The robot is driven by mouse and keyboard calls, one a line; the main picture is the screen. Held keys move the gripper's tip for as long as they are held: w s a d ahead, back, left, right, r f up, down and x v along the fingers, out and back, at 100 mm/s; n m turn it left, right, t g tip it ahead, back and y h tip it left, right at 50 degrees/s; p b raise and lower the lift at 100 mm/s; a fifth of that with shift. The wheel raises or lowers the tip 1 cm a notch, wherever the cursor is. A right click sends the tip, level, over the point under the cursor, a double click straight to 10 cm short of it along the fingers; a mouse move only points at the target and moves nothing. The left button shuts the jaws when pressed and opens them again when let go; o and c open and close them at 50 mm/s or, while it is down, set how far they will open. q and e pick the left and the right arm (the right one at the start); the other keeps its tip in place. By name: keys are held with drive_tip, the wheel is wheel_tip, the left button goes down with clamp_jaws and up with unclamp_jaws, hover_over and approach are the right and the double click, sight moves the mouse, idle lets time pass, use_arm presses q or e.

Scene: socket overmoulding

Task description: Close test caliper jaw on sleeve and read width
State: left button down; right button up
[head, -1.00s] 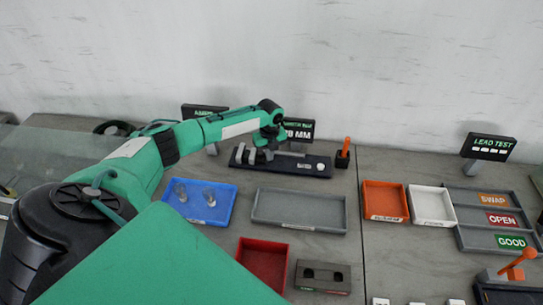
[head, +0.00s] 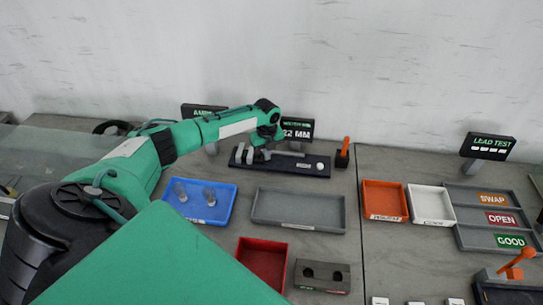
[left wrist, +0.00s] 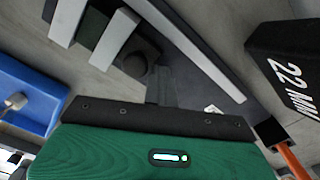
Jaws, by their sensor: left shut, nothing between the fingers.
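The test caliper (head: 285,161) is a long black base at the back of the bench. Its two pale upright jaws (head: 245,153) stand at its left end. In the left wrist view the pale jaws (left wrist: 115,38) show a dark piece (left wrist: 94,25), possibly the sleeve, between them; whether both jaws touch it I cannot tell. The width display (head: 298,129) reads 22 MM, also in the left wrist view (left wrist: 290,82). My left gripper (head: 264,147) is shut and empty at the caliper, just right of the jaws, close to a dark round knob (left wrist: 136,65). My right gripper is not in view.
A blue tray (head: 222,217) with small pale parts, an empty grey tray (head: 300,228) and a red bin (head: 263,245) lie in front of the caliper. An orange-handled black stand (head: 343,155) is right of it. Orange and white bins stand further right.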

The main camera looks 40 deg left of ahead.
use_arm(q)
drive_tip(key=shift+a, duration=0.1)
drive_tip(key=shift+w+d, duration=0.2)
drive_tip(key=shift+d, duration=0.2)
drive_tip(key=shift+d+r, duration=0.1)
drive_tip(key=shift+r, duration=0.1)
wheel_tip(320, 180, up, 7)
drive_tip(key=p, duration=0.5)
drive_tip(key=shift+f+p, duration=0.2)
drive_tip(key=shift+p, duration=0.15)
